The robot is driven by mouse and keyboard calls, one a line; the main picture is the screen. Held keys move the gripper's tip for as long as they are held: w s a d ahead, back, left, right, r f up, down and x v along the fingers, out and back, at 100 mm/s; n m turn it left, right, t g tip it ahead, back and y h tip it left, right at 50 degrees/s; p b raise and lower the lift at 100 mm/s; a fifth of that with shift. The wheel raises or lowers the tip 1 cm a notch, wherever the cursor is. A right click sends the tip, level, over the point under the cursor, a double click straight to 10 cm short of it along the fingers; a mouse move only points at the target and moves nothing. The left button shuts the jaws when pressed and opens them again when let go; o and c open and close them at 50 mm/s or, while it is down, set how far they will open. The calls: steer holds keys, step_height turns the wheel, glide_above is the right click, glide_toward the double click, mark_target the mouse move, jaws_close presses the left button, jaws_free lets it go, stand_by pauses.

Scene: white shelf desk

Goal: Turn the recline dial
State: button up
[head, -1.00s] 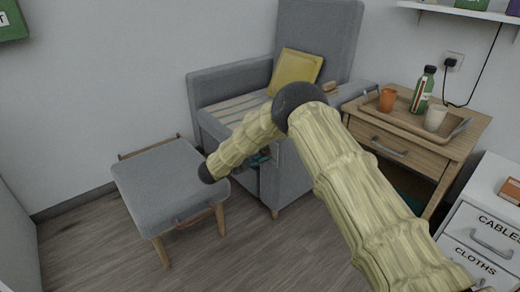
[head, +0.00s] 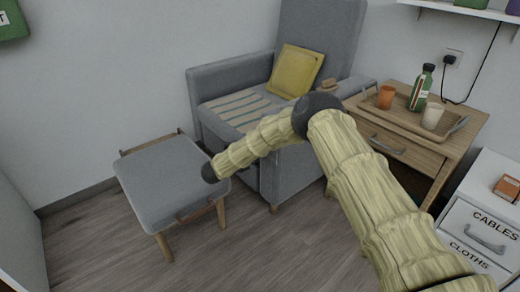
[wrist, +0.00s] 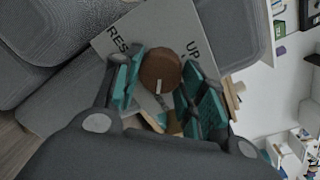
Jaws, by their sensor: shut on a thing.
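The recline dial (wrist: 160,68) is a round brown knob with a pale pointer mark, on a light grey plate (wrist: 128,27) in the wrist view. Dark letters on the plate read "UP" at right and "RES", partly covered, at left. The mark lies at the dial's lower edge in the picture. My gripper (wrist: 163,72) has its teal-padded fingers on either side of the dial, shut on it. The grey armchair (head: 225,85) is in the head view; my arm hides the dial and gripper there.
A grey footstool (head: 170,180) stands left of the armchair. A yellow cushion (head: 296,72) and striped cloth lie on the seat. A wooden side table (head: 440,150) at right bears a tray, orange and white cups and a green bottle (head: 421,88). White drawers stand front right.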

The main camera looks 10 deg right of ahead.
steer(key=m, duration=0.7)
steer(key=m+b, duration=0.1)
steer(key=m, duration=0.6)
steer(key=m+h+b, duration=0.1)
steer(key=m, duration=0.7)
steer(key=shift+w+a+f+t, duration=0.2)
steer(key=shift+a+f+t, duration=0.1)
steer(key=shift+a+f, duration=0.1)
steer(key=shift+m, duration=0.3)
steer(key=shift+d+r+m+b, duration=0.1)
steer(key=shift+r+m+b, duration=0.2)
steer(key=shift+b, duration=0.35)
